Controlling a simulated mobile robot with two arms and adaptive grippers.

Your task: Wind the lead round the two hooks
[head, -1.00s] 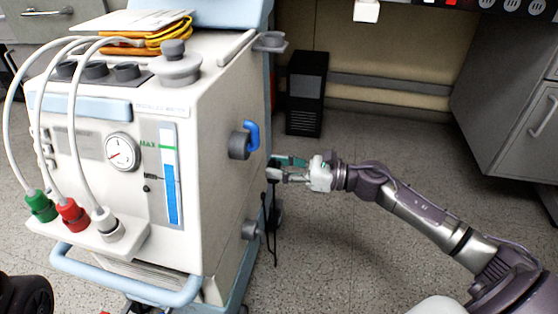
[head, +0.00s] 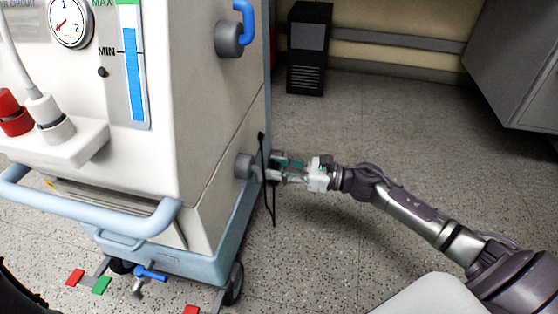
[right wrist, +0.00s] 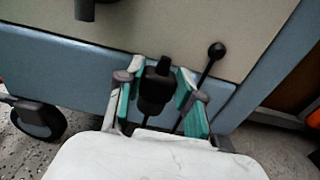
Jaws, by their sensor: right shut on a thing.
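On the machine's right side, an upper grey hook (head: 230,40) carries a blue curved piece (head: 246,18). A lower grey hook (head: 243,166) sits below it. My right gripper (head: 272,168) is at the lower hook's height, just to its right. In the right wrist view its teal-padded fingers (right wrist: 158,92) are shut on a black plug-like part of the lead (right wrist: 155,90). A thin black strand of the lead (head: 269,200) rises slightly above the gripper and hangs below it. In the wrist view a ball-tipped black rod (right wrist: 214,54) stands right of the fingers. My left gripper is out of view.
The white machine (head: 190,110) has a pale blue front handle (head: 100,212) and castors (head: 234,285). A black box unit (head: 308,50) stands by the back wall. A grey cabinet (head: 515,60) is at right. The floor between is open.

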